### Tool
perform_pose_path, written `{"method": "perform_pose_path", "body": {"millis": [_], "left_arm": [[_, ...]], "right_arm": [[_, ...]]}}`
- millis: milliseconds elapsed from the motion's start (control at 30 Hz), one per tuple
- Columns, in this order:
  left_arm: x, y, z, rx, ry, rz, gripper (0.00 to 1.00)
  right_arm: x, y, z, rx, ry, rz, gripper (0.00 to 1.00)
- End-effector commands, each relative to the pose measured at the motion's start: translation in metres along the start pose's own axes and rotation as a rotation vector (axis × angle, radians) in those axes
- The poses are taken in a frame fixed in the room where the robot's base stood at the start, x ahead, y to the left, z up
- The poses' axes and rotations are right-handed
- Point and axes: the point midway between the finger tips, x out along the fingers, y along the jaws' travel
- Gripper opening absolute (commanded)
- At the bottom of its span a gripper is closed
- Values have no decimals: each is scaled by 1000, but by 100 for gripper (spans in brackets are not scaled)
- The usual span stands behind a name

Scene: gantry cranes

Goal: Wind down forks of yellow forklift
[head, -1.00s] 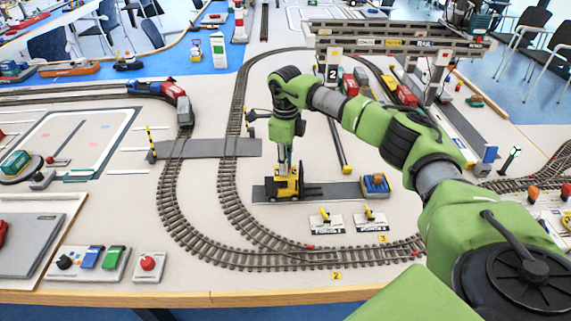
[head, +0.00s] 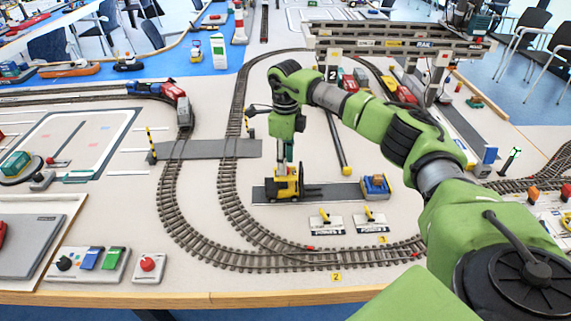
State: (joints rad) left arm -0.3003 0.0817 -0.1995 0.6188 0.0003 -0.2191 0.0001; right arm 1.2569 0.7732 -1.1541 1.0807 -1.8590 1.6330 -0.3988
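The yellow forklift (head: 284,187) stands on a dark grey strip (head: 335,193) inside the curve of the track. Its dark forks (head: 312,190) point right, low and close to the strip. My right arm comes in from the right, and its gripper (head: 284,163) points straight down at the top of the forklift. The fingers are small and partly merge with the forklift's top, so I cannot tell whether they are open or shut, or touching. My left gripper is not in view.
Two small plates with yellow levers (head: 325,220) lie in front. Curved railway track (head: 180,215) runs around on the left. A gantry crane (head: 395,42) stands behind my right arm.

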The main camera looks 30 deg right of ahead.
Motion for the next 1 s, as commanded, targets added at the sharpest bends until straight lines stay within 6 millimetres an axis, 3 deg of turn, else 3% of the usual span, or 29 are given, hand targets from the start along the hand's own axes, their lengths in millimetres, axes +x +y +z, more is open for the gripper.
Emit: {"method": "perform_pose_path", "body": {"millis": [300, 500, 1000], "left_arm": [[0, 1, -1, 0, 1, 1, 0], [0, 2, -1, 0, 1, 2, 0], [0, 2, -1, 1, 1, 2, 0]], "right_arm": [[-70, -1, 1, 0, -5, -2, 33], [-97, 0, 1, 0, -3, -2, 33], [-104, 0, 0, 0, -2, 0, 33]]}}
